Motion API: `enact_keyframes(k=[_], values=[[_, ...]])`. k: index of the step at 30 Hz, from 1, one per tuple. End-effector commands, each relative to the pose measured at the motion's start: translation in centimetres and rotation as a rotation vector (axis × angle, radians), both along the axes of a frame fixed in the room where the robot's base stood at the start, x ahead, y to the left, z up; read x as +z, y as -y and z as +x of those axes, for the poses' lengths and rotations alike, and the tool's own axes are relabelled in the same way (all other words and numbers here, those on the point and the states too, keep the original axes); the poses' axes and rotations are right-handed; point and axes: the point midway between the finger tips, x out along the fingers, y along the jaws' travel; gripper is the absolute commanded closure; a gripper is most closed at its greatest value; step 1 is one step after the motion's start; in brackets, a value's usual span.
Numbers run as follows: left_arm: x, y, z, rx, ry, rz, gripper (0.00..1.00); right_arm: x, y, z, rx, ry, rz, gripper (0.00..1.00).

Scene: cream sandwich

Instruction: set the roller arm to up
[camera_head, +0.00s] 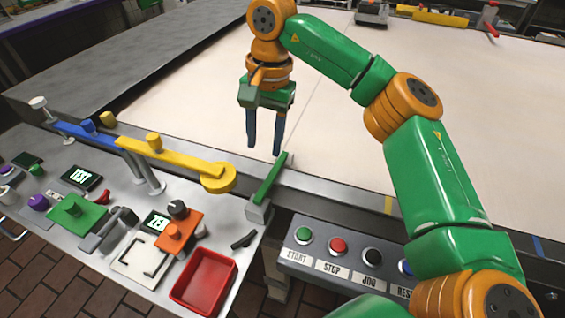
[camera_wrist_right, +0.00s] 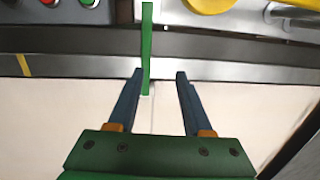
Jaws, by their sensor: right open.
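A narrow green arm (camera_head: 271,180) stands out from a grey block (camera_head: 259,210) at the conveyor's near edge and lies low, reaching over the edge toward the belt. No label shows whether it is the roller arm. It also shows in the right wrist view (camera_wrist_right: 147,45), with its tip just left of the middle of the jaws. My right gripper (camera_head: 264,149) points down, open and empty, above the belt beside the green arm's far end. The open fingers also show in the wrist view (camera_wrist_right: 160,73). A gap seems to remain between them and the arm. My left gripper is not in view.
A yellow arm (camera_head: 178,158) with a round end and a blue arm (camera_head: 88,134) stand on posts to the left. A red tray (camera_head: 204,281) and a button panel (camera_head: 345,262) lie in front. The pale belt (camera_head: 190,100) is mostly bare.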

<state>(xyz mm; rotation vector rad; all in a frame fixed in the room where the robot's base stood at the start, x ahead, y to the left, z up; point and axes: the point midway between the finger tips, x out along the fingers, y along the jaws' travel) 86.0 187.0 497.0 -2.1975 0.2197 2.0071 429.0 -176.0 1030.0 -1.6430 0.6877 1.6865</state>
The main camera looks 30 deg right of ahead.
Motion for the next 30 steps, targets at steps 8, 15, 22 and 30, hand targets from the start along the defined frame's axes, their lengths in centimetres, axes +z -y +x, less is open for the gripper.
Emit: enact_keyframes(k=[8, 15, 22, 30], values=[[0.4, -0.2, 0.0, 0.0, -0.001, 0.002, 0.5, -3.7, 2.1, -0.5, 0.018, -0.029, -0.109, 0.5], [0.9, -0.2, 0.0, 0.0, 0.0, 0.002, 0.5, -7.4, 2.0, -0.4, 0.016, -0.025, -0.104, 0.5], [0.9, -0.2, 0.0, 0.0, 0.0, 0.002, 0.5, -7.8, 2.0, -0.4, 0.016, -0.024, -0.103, 0.5], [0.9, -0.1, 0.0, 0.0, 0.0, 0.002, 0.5, -7.7, 2.0, -0.4, 0.016, -0.023, -0.102, 1.0]])
